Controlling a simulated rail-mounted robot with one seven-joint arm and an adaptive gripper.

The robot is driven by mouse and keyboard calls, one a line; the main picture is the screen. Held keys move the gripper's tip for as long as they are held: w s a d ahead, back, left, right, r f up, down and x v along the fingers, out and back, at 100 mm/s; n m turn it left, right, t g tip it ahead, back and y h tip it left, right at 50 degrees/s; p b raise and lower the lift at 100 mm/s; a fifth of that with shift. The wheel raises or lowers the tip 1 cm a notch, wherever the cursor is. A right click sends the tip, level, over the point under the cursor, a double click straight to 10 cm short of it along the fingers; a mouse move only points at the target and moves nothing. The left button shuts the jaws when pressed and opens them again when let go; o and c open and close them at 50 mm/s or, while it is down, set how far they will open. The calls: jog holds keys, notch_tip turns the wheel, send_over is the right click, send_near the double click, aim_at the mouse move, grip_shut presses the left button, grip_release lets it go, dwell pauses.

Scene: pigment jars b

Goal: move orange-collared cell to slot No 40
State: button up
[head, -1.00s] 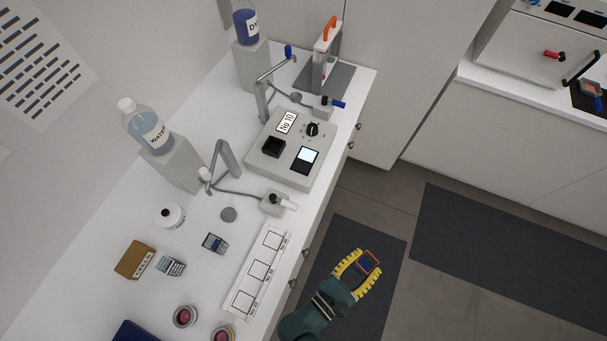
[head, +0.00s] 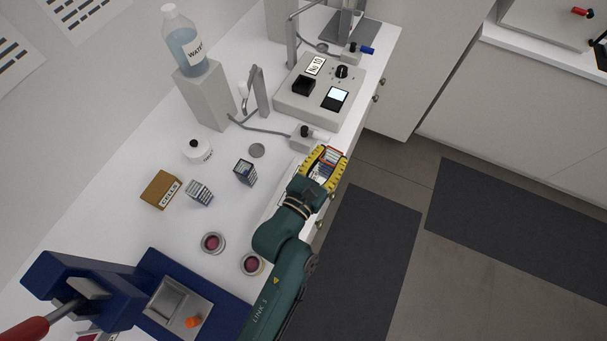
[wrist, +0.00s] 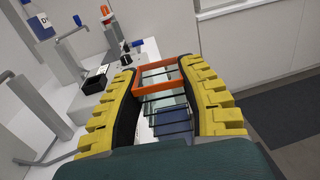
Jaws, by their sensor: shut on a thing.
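The orange-collared cell (head: 325,161) is a clear glass frame with an orange rim. My gripper (head: 328,166) is shut on it, with yellow ribbed fingers on both sides. In the wrist view, the orange collar (wrist: 160,66) sits between the fingertips, with clear walls and a bluish patch showing below it. In the head view, the cell overlaps the far end of the white slot strip (head: 284,190) at the bench's front edge. My arm and gripper hide most of the strip, and its numbers cannot be read. I cannot tell the cell's height above it.
A grey instrument (head: 310,103) marked No 10 stands beyond the gripper, with a small cabled block (head: 305,138) close by. Two striped blocks (head: 245,172) (head: 199,192), a cardboard box (head: 160,189) and two jars (head: 213,243) (head: 252,264) stand to the left. A blue press base (head: 222,311) is nearer.

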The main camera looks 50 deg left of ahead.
jog(key=s+a+n+y+b, duration=0.1)
jog(key=s+a+y+b, duration=0.1)
jog(key=a, duration=0.5)
jog(key=shift+g, duration=0.4)
jog(key=f+b, duration=0.2)
jog(key=f, duration=0.2)
jog(key=f+b, duration=0.3)
jog(key=f, duration=0.2)
jog(key=shift+w+a+f, duration=0.1)
jog(key=shift+a+f, duration=0.05)
jog(key=shift+a, duration=0.05)
jog(key=shift+f, duration=0.15)
jog(key=o, duration=1.1)
